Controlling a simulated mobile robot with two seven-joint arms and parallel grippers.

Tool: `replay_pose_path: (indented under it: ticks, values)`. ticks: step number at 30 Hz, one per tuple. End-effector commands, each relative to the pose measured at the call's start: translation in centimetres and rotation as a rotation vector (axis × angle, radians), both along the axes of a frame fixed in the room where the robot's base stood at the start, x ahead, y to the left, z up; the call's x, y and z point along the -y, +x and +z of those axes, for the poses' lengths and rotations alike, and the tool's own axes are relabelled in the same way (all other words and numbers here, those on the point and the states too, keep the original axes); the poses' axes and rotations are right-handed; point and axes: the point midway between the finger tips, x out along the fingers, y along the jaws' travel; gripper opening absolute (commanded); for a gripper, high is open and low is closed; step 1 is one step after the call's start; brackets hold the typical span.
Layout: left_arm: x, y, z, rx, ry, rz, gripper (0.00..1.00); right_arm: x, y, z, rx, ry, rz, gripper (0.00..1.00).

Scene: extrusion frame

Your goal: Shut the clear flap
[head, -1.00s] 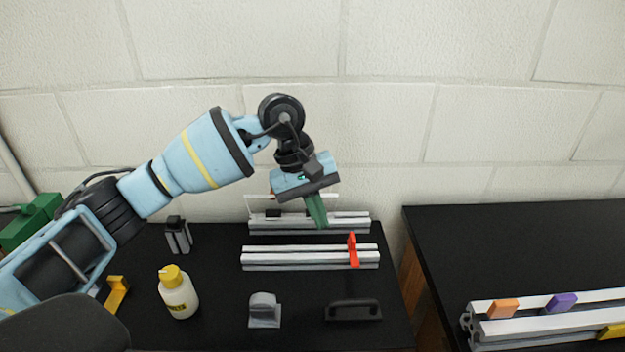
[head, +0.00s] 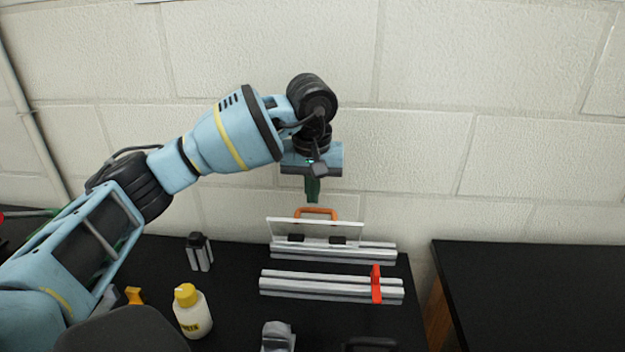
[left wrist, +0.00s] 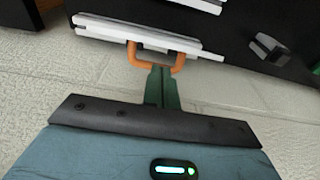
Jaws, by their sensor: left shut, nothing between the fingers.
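The clear flap (head: 340,232) stands raised on the rear aluminium rail (head: 375,252), with two dark hinges at its lower edge. Its orange handle (head: 331,212) is at the top edge. In the left wrist view the handle (left wrist: 178,65) and the flap, nearly edge-on (left wrist: 105,30), also show. My left gripper (head: 313,201) is shut and empty, its green fingers pointing down just above the handle. In the left wrist view the fingertips (left wrist: 160,68) overlap the handle's outline; I cannot tell whether they touch it. My right gripper is not in view.
A front rail (head: 320,284) with a red lever (head: 376,284) lies before the flap. A yellow-capped bottle (head: 193,312), a small grey upright piece (head: 199,252) and a grey bracket (head: 278,338) stand on the black table. The pale wall is close behind.

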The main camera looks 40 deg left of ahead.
Motion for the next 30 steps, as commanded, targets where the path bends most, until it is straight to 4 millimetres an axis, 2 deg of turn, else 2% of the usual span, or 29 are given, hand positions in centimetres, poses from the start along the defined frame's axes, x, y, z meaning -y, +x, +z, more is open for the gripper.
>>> replay_pose_path:
  ticks: [3,10,30]
  values:
    - [-0.2,0.2,-2.1,-0.004,0.000,0.000,0.00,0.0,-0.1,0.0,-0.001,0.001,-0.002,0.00]
    - [-0.4,0.5,-4.5,-0.001,-0.001,0.001,0.00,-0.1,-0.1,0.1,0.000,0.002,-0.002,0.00]
    - [-0.6,0.6,-5.2,0.017,0.009,0.000,0.00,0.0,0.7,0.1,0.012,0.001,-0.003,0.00]
